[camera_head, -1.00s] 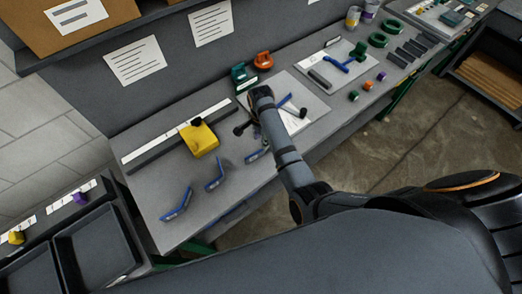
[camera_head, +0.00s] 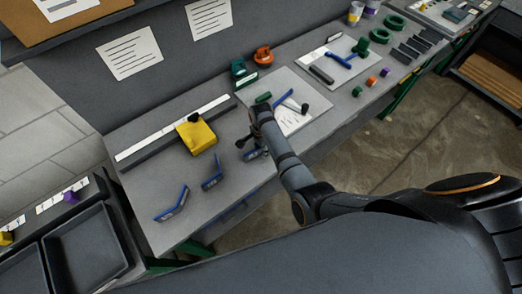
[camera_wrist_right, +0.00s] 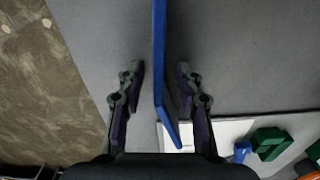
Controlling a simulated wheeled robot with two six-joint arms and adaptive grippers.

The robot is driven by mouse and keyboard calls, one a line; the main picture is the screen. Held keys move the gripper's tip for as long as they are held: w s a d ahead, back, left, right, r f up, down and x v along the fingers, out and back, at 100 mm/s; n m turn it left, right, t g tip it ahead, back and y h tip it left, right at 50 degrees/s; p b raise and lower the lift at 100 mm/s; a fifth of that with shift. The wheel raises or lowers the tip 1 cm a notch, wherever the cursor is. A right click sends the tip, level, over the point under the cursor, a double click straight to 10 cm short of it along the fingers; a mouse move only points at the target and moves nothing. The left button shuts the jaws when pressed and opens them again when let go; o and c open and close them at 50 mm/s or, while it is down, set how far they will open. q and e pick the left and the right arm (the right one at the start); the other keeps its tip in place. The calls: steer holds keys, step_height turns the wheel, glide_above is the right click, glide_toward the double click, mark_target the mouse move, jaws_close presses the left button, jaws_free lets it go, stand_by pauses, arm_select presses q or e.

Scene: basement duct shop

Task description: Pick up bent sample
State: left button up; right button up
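Three bent samples with blue edges lie on the grey bench: one at the front left (camera_head: 172,204), one in the middle (camera_head: 212,174), and one at the right (camera_head: 256,154) partly hidden by my right gripper (camera_head: 250,146). In the right wrist view, my right gripper (camera_wrist_right: 158,78) is open, with one finger on each side of a bent sample (camera_wrist_right: 159,50). A gap shows between the sample and both fingers. My left gripper is not in view.
A yellow block (camera_head: 197,138) sits by a long ruler strip (camera_head: 172,132) behind the samples. A white sheet (camera_head: 290,118) with a hammer-like tool lies right of my gripper. Green and orange items (camera_head: 263,56) stand at the back. Black trays (camera_head: 85,246) are at lower left.

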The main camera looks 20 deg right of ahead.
steer(key=shift+r, duration=0.15)
jaws_close()
